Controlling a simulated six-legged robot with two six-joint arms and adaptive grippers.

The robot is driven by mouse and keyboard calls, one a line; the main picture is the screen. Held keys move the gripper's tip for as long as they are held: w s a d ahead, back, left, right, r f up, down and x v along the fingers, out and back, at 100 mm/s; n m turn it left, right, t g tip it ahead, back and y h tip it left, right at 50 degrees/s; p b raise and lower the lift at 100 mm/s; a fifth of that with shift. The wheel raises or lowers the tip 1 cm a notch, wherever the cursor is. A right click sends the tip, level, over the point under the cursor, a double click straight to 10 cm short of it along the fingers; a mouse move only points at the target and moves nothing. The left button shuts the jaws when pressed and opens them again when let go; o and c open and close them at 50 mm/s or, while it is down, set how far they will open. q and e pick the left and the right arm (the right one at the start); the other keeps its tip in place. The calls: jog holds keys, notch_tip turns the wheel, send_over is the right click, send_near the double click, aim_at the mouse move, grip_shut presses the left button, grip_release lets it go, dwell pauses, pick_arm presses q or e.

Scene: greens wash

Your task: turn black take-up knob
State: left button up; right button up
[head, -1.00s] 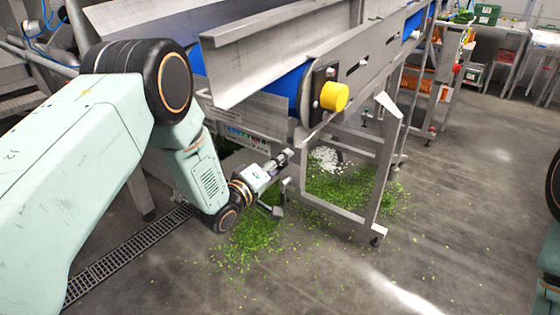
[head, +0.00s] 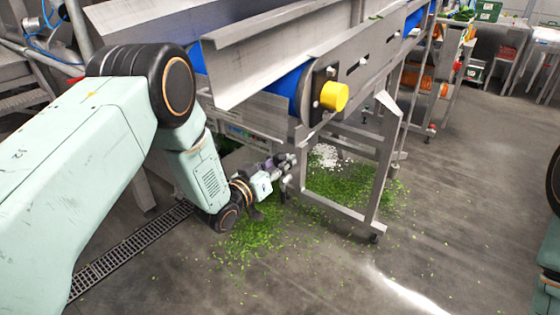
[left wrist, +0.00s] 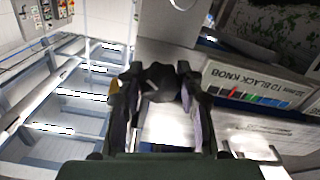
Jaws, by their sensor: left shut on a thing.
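The black knob (left wrist: 158,84) shows in the left wrist view between the two fingers of my left gripper (left wrist: 155,90). The fingers are on either side of it and shut on it. In the head view my left gripper (head: 282,164) is low beside the conveyor frame, and I cannot make out the knob there. A white label (left wrist: 255,86) with a coloured scale and the words "TO BLACK KNOB" is right of the knob in the left wrist view. My right gripper is out of view.
The conveyor's steel leg (head: 384,165) stands to the right. Green leaf scraps (head: 345,190) cover the floor below.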

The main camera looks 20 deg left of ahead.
pick_arm(q)
jog(key=shift+w+r+m, duration=0.1)
jog(key=shift+r+m, duration=0.05)
jog(key=shift+m, duration=0.45)
jog(key=shift+m, duration=0.3)
jog(key=o, duration=1.2)
jog(key=v, duration=1.2)
